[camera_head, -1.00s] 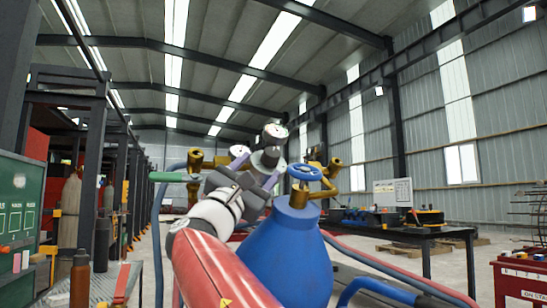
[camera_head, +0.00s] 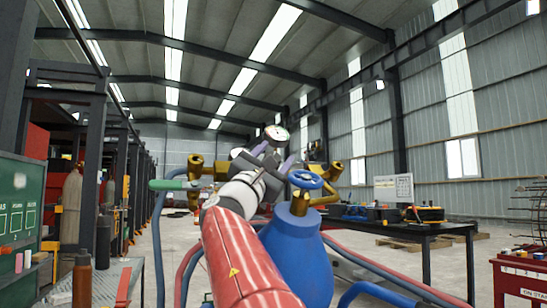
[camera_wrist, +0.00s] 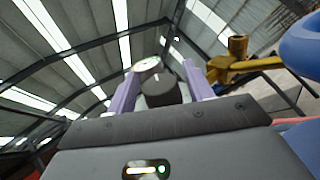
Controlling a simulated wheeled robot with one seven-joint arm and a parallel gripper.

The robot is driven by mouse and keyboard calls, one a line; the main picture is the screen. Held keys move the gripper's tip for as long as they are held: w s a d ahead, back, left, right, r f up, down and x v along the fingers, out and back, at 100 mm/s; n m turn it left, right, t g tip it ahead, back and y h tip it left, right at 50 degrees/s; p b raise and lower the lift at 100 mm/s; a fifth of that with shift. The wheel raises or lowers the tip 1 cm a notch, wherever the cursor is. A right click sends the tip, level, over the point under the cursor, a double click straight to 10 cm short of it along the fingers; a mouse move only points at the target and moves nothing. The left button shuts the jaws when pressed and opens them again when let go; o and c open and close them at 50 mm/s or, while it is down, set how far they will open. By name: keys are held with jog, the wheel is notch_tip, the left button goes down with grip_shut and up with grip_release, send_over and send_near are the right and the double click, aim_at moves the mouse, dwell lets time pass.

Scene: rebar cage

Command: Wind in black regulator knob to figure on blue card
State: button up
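The black regulator knob (camera_wrist: 161,91) has a white mark on its upper face and sits between my gripper's two purple fingers in the wrist view. My gripper (camera_wrist: 160,78) appears open around it, with a narrow gap at each side; contact is not clear. A round white-faced gauge (camera_wrist: 148,64) stands just behind the knob, and also shows in the head view (camera_head: 276,134). In the head view my gripper (camera_head: 270,158) is up against the regulator, and mostly hides the knob. The gauge reading is too small to make out. I cannot make out the blue card.
The blue cylinder (camera_head: 295,258) with a blue handwheel (camera_head: 305,180) stands close right of my arm. Hoses run around the cylinder. A workbench (camera_head: 425,228) stands at right.

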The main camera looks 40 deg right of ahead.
jog(key=c, duration=0.8)
jog(key=shift+r+m+g+p, duration=0.2)
jog(key=shift+m+g+p, duration=0.1)
jog(key=shift+g+p, duration=0.2)
jog(key=shift+f+m+g+p, duration=0.15)
jog(key=shift+m+g+p, duration=0.2)
jog(key=shift+m+g, duration=0.4)
jog(key=o, duration=1)
jog(key=shift+f, duration=0.1)
jog(key=s+a+f+b, duration=0.1)
jog(key=s+a, duration=0.3)
jog(key=a, duration=1)
jog(key=shift+s+f+b, duration=0.15)
jog(key=shift+f+b, duration=0.15)
jog(key=shift+b, duration=0.5)
